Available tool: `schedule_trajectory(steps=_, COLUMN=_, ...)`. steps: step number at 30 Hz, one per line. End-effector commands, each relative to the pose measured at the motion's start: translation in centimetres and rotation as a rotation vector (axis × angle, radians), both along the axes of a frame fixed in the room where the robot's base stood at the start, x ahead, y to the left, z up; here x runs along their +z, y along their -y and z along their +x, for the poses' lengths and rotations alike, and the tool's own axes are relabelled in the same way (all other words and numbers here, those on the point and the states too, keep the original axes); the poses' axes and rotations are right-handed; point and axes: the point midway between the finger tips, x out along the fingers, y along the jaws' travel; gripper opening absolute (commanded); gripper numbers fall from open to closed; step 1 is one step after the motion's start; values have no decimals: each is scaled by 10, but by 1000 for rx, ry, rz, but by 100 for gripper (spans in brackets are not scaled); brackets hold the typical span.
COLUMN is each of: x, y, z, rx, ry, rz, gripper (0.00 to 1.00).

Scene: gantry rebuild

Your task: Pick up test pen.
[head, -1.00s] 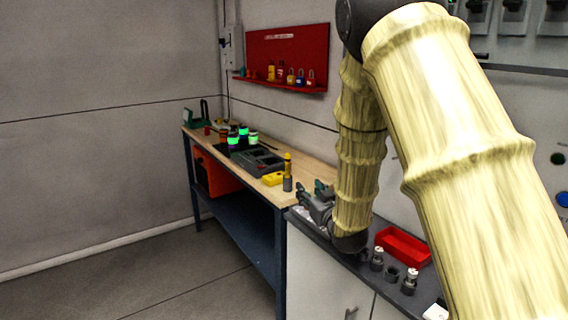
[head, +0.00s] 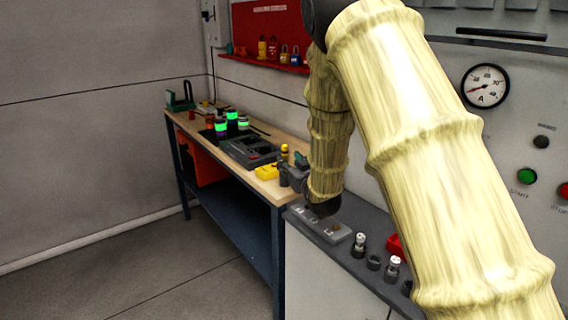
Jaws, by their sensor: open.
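A small upright yellow-topped piece (head: 284,151), which looks like the test pen, stands near the front right end of the wooden bench. Its lower part is dark and partly overlapped by my gripper. My gripper (head: 293,168) is open beside it, just to its right in the head view. My wrist hides part of the gripper, and I cannot tell whether a finger touches the pen.
The grey counter (head: 345,255) holds a grey terminal block (head: 322,225) and several small fittings.

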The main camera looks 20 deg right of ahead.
Motion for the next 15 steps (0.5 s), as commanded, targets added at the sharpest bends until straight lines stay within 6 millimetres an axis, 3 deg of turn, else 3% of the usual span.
schedule_trajectory(steps=15, x=-3, y=-5, z=52, rx=1, ry=0, rz=0, gripper=44)
